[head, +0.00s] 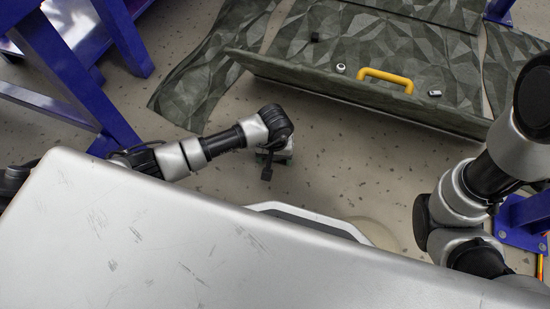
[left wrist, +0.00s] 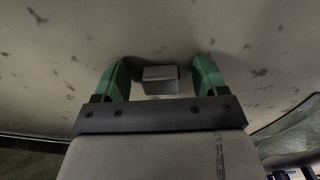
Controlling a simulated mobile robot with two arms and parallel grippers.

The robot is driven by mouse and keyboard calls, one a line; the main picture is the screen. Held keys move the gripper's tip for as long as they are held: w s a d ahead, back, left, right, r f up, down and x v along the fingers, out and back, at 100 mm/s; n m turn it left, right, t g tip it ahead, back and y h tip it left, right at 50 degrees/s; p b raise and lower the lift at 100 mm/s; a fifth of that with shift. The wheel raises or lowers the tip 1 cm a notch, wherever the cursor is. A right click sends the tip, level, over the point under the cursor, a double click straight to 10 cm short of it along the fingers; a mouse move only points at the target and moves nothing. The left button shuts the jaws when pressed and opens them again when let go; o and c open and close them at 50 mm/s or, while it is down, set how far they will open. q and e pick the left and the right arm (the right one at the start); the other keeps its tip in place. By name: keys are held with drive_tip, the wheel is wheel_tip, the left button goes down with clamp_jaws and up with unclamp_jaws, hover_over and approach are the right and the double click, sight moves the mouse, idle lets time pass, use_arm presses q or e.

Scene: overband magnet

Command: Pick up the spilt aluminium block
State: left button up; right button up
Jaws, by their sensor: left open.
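A small grey aluminium block (left wrist: 160,79) lies on the floor in the left wrist view, between the two green fingers of my left gripper (left wrist: 161,80). The fingers are open, with a gap visible on each side of the block. In the head view my left gripper (head: 275,158) points down close to the floor, and the wrist above it hides the block there. On the right of the head view my right arm shows, but its gripper is out of view.
A dark grey-green faceted panel (head: 400,105) with a yellow handle (head: 385,77) stands beyond the gripper. Small pieces, one black (head: 315,37) and two silvery (head: 340,69), lie behind it. Blue legs (head: 60,65) stand left. A scratched silver surface (head: 180,240) fills the foreground.

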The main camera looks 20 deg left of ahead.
use_arm(q)
drive_tip(key=c, duration=1)
